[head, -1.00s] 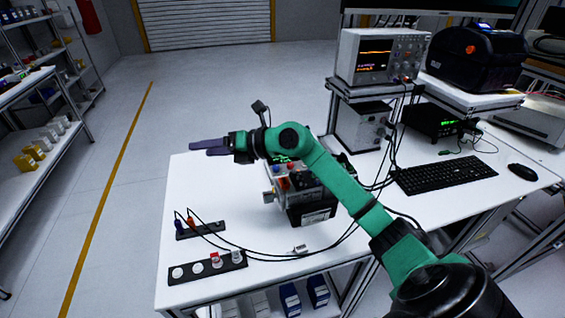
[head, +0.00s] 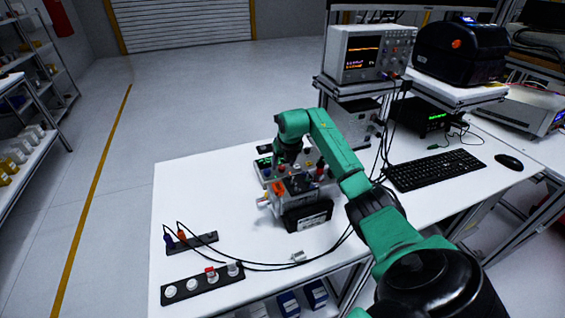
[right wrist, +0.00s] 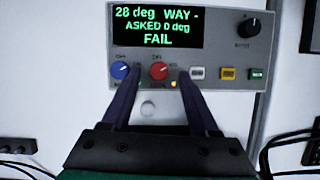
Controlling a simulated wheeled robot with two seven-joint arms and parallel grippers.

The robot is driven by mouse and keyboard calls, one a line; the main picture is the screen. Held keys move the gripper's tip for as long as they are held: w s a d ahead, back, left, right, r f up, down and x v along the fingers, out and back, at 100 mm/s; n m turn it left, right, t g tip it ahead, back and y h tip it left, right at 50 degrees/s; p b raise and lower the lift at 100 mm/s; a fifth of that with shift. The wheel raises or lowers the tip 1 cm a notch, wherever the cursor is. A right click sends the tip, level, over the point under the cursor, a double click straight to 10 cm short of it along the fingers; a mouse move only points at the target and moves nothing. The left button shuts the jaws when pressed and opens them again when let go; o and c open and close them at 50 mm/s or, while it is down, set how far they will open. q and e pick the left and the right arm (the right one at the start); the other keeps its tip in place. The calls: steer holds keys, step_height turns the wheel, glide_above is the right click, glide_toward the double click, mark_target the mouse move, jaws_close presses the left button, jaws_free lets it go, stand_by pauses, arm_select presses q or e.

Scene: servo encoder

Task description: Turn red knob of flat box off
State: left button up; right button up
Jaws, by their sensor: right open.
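In the right wrist view the flat box (right wrist: 205,50) faces me, with a lit display reading "28 deg WAY - ASKED 0 deg FAIL". Its red knob (right wrist: 158,72) is between a blue knob (right wrist: 120,70) and a white button (right wrist: 198,73). My right gripper (right wrist: 157,88) is open and empty, its two dark fingers spread on either side below the red knob, apart from it. In the head view my right gripper (head: 287,166) points down over the flat box (head: 262,166), partly hiding it. My left gripper is out of view.
A dark device (head: 308,214) stands in front of the flat box. A black strip (head: 202,286) with round knobs and a cabled strip (head: 192,243) lie at the table's front left. A keyboard (head: 436,170) and oscilloscope (head: 368,53) are to the right.

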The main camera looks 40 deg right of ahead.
steer(key=shift+w+f, duration=0.25)
steer(key=shift+f, duration=0.4)
jaws_close()
